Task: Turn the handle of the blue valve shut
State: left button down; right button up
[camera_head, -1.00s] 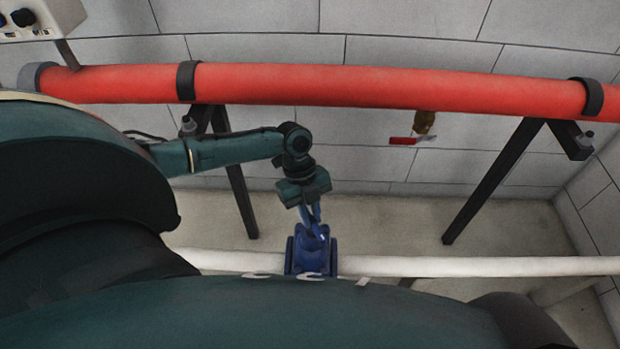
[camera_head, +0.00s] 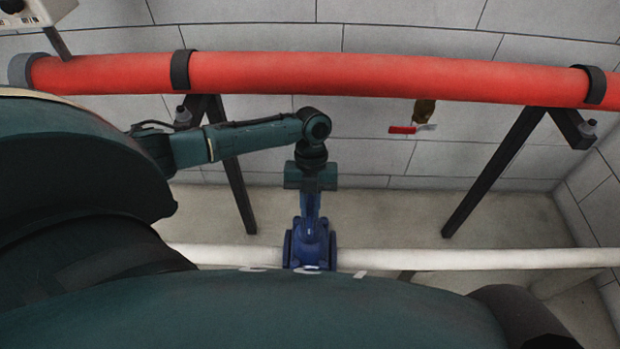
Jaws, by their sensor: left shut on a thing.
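The blue valve (camera_head: 310,248) sits on the white pipe (camera_head: 450,259), low in the middle of the view. My left gripper (camera_head: 310,192) comes down from above and is shut on the blue handle (camera_head: 310,210) over the valve body. The fingers and the handle overlap, so the handle's exact angle is hard to make out. The valve's lower part is hidden behind my own body. My right gripper is not in view.
A large red pipe (camera_head: 400,79) crosses above on black brackets (camera_head: 495,172). A small brass valve with a red lever (camera_head: 403,130) hangs under it. A grey block wall (camera_head: 390,158) stands behind. The floor (camera_head: 400,215) right of the valve is clear.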

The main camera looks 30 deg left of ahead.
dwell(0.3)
pick_arm(q)
jog(key=c, duration=1.4)
grip_release()
jog(key=shift+p+v, duration=0.3)
jog(key=shift+v, duration=3.45)
jog(key=shift+f, duration=0.1)
